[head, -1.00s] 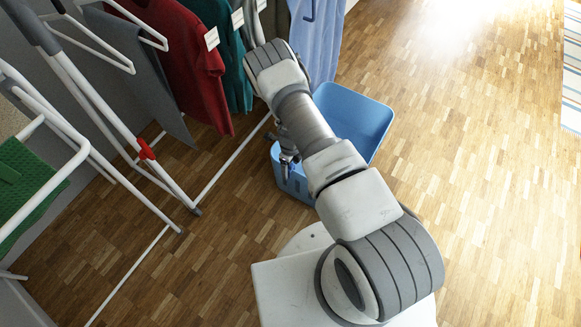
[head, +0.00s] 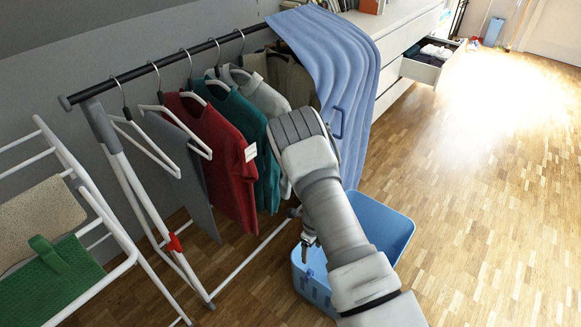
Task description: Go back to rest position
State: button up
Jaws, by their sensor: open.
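My gripper (head: 307,254) shows small and dark beside my arm, low in the middle of the head view. It hangs over the near left part of a blue basket (head: 398,232) on the floor. Its jaws look open, with nothing seen between them. My own arm links cover much of the basket and its inside.
A clothes rack (head: 160,66) with several hanging garments stands left of my arm, with a blue cloth (head: 335,60) over its end. A drying rack (head: 90,195) stands far left. An open drawer (head: 433,66) juts out at the back. The wooden floor (head: 490,200) at right is clear.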

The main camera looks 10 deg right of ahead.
jog(key=a+r+n+t+y, duration=0.3)
jog(key=r+n, duration=0.7)
jog(key=r, duration=2)
jog(key=s+r+n, duration=0.8)
jog(key=s+r, duration=0.1)
jog(key=r, duration=0.6)
jog(key=s+d+r+n+t+h, duration=0.1)
jog(key=s+d+r+n, duration=0.2)
jog(key=s, duration=0.4)
jog(key=s+d+r+n+t+h, duration=0.1)
jog(key=s+r+n+t+h, duration=0.15)
jog(key=s+n, duration=0.4)
notch_tip(320, 180, up, 23)
jog(key=p, duration=2.2)
jog(key=shift+s+f+g, duration=0.2)
jog(key=shift+s+g, duration=0.2)
jog(key=shift+g, duration=0.05)
jog(key=shift+m+y, duration=0.25)
jog(key=shift+c, duration=0.2)
